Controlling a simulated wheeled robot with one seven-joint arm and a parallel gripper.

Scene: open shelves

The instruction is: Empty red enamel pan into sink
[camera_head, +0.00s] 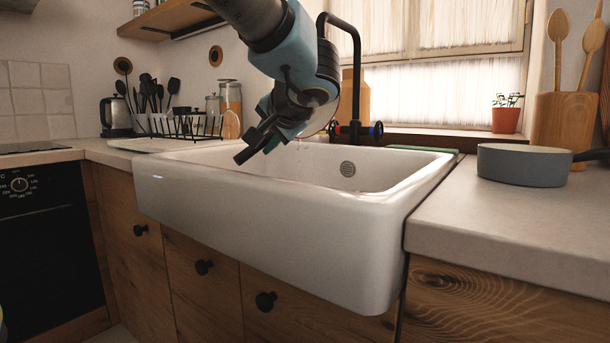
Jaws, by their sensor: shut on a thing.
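My gripper (257,147) is over the sink's left part, angled down and to the left. A rounded, pale thing with a thin reddish edge, seemingly the red enamel pan (322,118), shows just behind my wrist, tilted above the basin. Most of it is hidden by my arm. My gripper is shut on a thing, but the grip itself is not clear. The sink's floor is hidden by its front wall, so its contents cannot be told.
A black faucet (355,75) rises behind the sink, close to my arm. A grey pan (523,164) stands on the right counter, its dark handle pointing right. A dish rack (185,127) and a kettle (116,116) are at the back left.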

